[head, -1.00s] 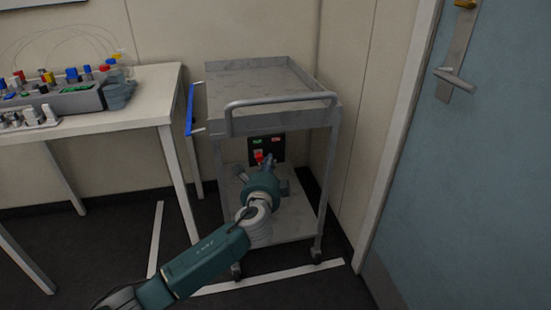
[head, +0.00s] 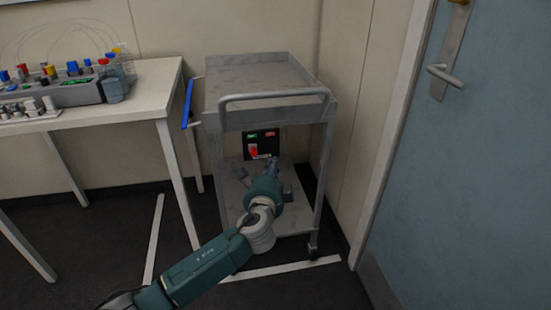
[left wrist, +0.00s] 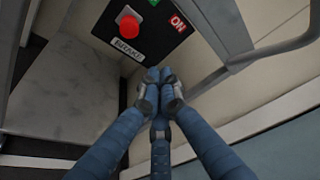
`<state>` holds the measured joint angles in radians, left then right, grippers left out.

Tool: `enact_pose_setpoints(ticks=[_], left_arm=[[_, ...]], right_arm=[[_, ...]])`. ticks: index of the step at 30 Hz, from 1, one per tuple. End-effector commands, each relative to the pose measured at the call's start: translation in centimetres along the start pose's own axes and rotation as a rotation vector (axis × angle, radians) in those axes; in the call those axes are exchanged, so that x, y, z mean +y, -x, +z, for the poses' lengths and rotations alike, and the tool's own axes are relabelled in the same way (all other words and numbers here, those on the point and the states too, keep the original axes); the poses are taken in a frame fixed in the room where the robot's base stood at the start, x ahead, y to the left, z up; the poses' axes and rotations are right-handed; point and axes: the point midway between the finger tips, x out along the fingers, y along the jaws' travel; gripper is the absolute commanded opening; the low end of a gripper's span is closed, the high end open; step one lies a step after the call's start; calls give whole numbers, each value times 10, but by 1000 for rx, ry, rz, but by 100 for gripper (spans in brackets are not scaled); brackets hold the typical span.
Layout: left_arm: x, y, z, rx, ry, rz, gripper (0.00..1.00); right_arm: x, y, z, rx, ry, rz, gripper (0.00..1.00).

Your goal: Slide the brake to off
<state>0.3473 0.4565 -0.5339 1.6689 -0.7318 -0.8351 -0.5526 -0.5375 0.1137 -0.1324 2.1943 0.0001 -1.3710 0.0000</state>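The brake panel (head: 270,146) is a black plate under the top of the grey trolley, with a green label at left and a red one at right. Its red knob (head: 253,150) sits below the green label. My right gripper is not in view.
The trolley (head: 262,116) has a front handle, legs and a lower shelf (head: 290,222) around my left arm. A white table (head: 150,95) with lab equipment stands at left. A wall is close behind and a blue door (head: 470,180) is at right.

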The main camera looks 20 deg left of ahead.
Motion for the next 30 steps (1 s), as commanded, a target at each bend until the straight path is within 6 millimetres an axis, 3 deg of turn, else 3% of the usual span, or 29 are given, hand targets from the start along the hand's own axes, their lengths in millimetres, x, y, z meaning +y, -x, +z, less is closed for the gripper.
enact_pose_setpoints(ticks=[6,10,30], left_arm=[[0,40,-1,3,0,2,0],[0,53,-1,2,-2,1,0],[7,61,-1,1,17,17,0]], right_arm=[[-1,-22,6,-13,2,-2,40],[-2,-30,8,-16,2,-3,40],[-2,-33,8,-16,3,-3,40]])
